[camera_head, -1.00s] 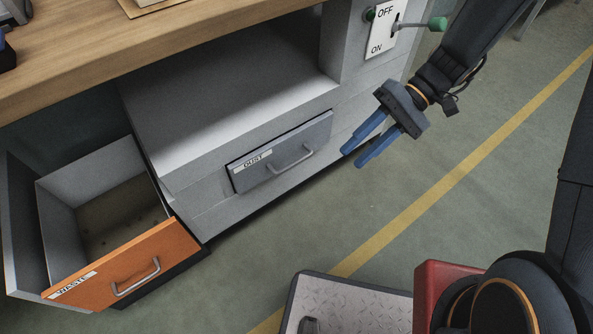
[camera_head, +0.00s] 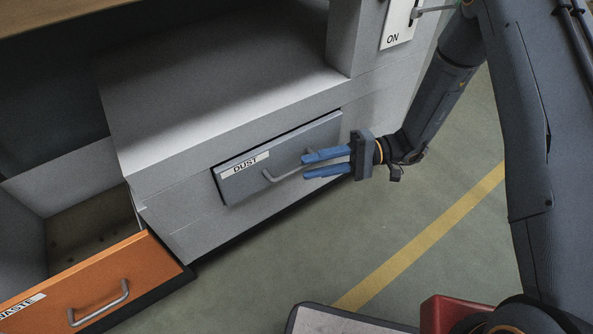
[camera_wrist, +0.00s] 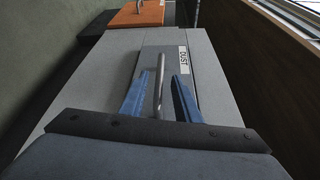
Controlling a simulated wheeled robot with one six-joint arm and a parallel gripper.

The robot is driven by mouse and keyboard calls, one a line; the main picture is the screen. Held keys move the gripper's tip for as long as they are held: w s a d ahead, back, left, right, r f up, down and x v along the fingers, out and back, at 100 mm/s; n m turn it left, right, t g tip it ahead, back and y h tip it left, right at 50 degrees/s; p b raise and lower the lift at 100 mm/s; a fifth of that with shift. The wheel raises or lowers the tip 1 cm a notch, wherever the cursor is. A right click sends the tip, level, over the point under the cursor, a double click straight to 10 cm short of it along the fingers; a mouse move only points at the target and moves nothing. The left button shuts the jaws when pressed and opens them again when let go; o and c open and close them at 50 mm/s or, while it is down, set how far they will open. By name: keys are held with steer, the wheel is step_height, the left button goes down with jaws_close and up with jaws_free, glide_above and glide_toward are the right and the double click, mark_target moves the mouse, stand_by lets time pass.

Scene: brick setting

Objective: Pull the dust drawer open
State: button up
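The dust drawer (camera_head: 232,186) has a grey front with a white DUST label and sits in the grey cabinet, its front standing slightly proud of the face. Its metal bar handle (camera_head: 283,172) also shows in the wrist view (camera_wrist: 158,88). My gripper (camera_head: 304,165) has blue fingers and is open at the right end of the handle. In the wrist view the handle lies between the two spread fingers (camera_wrist: 160,95), with a gap visible on both sides. I cannot tell whether either finger touches it.
The orange WASTE drawer (camera_head: 110,280) stands pulled out at the lower left. An ON switch plate (camera_head: 398,25) is at the upper right. A red block (camera_head: 440,312) and a dark-edged plate (camera_head: 335,322) are at the bottom. Floor right of the cabinet is clear.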

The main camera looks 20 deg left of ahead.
mark_target(296, 168)
steer(key=b+x, duration=0.1)
steer(key=x, duration=0.4)
steer(key=shift+d, duration=0.1)
jaws_close()
